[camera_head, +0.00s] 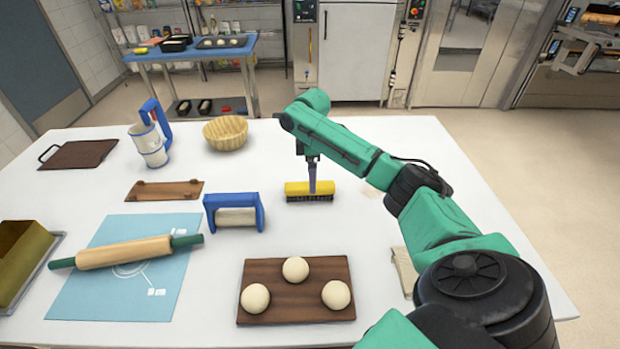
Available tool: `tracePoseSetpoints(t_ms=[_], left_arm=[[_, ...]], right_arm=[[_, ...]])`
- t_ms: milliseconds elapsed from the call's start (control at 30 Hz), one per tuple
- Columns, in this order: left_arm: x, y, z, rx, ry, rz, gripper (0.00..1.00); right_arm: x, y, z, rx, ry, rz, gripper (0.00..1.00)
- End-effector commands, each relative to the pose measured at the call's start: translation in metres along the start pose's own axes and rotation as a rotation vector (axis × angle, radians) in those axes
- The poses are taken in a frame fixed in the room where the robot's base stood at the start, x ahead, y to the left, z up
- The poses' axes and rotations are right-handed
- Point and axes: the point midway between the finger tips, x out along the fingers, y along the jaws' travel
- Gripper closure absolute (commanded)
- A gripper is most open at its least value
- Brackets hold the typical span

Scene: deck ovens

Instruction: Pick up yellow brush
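The yellow brush (296,188) lies on the white table near its middle, bristles down, with a yellow top and a dark bristle row. My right gripper (312,186) points straight down at the middle of the brush. One finger shows in front of the yellow top; the other is hidden, so I cannot tell whether the fingers grip it. The brush looks level and on the table. My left gripper is not in view.
A blue-framed roller tool (234,212) stands left of the brush. A dark board (287,307) with dough balls lies in front. A wicker bowl (225,132), a blue-handled jug (150,140) and a rolling pin (125,252) are further left. Table behind the brush is clear.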

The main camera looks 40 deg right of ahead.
Motion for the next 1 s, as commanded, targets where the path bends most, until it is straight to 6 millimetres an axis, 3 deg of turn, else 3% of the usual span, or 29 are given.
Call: tracePoseSetpoints(t_ms=[267, 533, 767, 1000], left_arm=[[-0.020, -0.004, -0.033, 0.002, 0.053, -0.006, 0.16], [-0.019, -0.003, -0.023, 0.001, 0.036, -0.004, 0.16], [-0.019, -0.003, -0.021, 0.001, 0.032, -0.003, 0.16], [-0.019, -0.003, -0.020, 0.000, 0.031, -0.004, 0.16]], right_arm=[[0.046, -0.001, -0.001, 0.000, -0.002, -0.001, 0.10], [0.056, 0.000, -0.001, -0.001, 0.000, 0.002, 0.10], [0.055, 0.000, -0.001, 0.000, -0.001, 0.002, 0.98], [0.054, 0.000, -0.001, 0.000, 0.000, 0.002, 1.00]])
